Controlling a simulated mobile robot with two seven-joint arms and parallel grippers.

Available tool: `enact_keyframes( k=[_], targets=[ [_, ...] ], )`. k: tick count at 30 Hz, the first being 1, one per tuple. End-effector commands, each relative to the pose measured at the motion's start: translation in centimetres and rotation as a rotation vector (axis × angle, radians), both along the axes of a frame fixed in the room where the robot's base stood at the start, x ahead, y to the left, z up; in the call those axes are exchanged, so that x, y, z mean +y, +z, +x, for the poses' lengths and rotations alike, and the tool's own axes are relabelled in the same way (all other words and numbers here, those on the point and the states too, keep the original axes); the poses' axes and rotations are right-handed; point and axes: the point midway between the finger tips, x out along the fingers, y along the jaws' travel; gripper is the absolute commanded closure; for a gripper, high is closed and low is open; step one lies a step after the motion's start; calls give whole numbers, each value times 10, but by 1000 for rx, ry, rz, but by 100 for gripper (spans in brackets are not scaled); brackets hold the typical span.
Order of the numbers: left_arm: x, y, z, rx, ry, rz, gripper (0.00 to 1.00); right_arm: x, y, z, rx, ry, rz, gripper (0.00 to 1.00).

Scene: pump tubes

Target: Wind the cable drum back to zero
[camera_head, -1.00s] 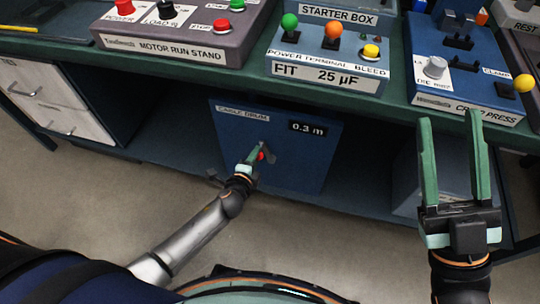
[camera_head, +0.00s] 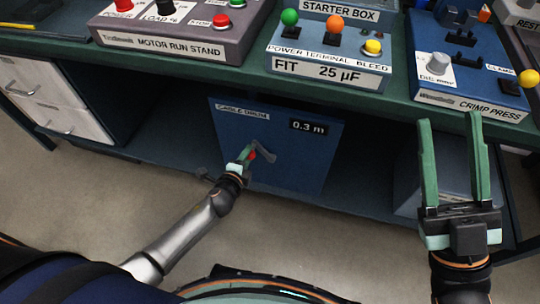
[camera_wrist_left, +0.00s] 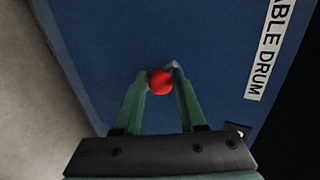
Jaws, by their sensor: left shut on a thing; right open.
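The cable drum (camera_head: 305,165) is a blue box under the bench, with a "CABLE DRUM" label and a display (camera_head: 308,127) reading 0.3 m. A grey crank arm (camera_head: 265,151) on its front ends in a red knob (camera_head: 252,155). My left gripper (camera_head: 245,154) is shut on the red knob. In the left wrist view the red knob (camera_wrist_left: 160,82) sits between the green fingertips (camera_wrist_left: 160,85) in front of the blue panel. The crank's pivot is partly unclear. My right gripper (camera_head: 448,122) is open and empty, in front of the bench at the right.
Above, the bench (camera_head: 225,76) carries the motor run stand (camera_head: 180,45), starter box (camera_head: 327,70) and crimp press (camera_head: 468,98). A white drawer unit (camera_head: 50,105) is at left. A grey box (camera_head: 413,185) stands on the shelf behind my right gripper.

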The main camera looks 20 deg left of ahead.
Motion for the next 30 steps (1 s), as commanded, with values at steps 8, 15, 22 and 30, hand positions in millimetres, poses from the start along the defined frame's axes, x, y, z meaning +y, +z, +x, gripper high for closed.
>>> enact_keyframes(
  k=[8,15,22,30],
  targets=[
    [-5,-12,-9,25,-8,-4,91,0,-1,0,0,0,0,50],
    [0,-24,-10,25,-9,-6,89,0,-11,0,0,0,0,50],
    [3,-25,-11,24,-11,-7,91,0,-13,0,0,0,0,50],
    [5,-29,-10,24,-10,-7,91,0,-15,0,0,0,0,50]
  ],
)
